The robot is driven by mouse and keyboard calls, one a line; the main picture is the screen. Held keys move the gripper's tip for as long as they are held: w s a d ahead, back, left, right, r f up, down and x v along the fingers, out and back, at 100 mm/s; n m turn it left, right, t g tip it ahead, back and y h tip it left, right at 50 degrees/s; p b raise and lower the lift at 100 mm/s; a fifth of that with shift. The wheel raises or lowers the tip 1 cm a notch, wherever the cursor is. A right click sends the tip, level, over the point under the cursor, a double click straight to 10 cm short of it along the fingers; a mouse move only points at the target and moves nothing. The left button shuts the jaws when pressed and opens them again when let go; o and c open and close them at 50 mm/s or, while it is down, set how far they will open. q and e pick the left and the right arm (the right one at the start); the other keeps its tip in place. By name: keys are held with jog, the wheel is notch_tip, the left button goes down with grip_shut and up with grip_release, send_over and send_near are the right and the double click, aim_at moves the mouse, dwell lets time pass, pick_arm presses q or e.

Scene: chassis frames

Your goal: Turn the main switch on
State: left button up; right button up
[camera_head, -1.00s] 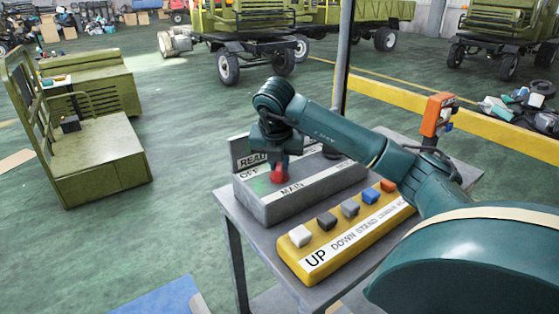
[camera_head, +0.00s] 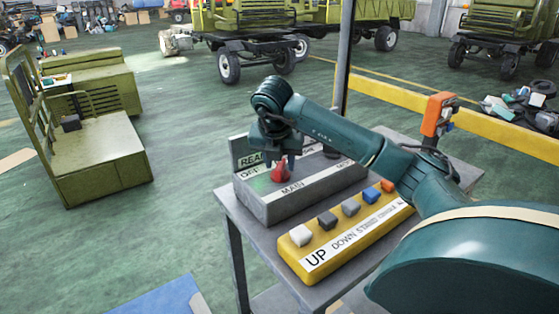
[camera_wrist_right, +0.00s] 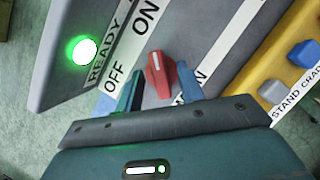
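The main switch is a red knob (camera_head: 281,172) on a grey box (camera_head: 297,197) labelled MAIN, with OFF and ON labels. In the right wrist view the red knob (camera_wrist_right: 160,76) has a white mark on its upper end, which points toward the ON side. My right gripper (camera_head: 279,160) is over the knob with its fingers down. In the wrist view the gripper (camera_wrist_right: 160,85) is open, one finger on each side of the knob. A gap shows at the left finger; contact on the right is unclear. My left gripper is not in view.
A READY panel with a lit green lamp (camera_wrist_right: 82,50) stands behind the box. A yellow button box (camera_head: 330,258) with several buttons lies in front on the grey table (camera_head: 225,207). A post with an orange box (camera_head: 438,113) stands at the right. Green vehicles stand behind.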

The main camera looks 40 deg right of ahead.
pick_arm(q)
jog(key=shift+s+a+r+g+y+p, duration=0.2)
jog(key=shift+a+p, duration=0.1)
jog(key=shift+p, duration=0.55)
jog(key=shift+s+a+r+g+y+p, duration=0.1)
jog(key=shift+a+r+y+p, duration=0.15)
jog(key=shift+p, duration=0.6)
pick_arm(e)
jog(key=v, duration=1.3)
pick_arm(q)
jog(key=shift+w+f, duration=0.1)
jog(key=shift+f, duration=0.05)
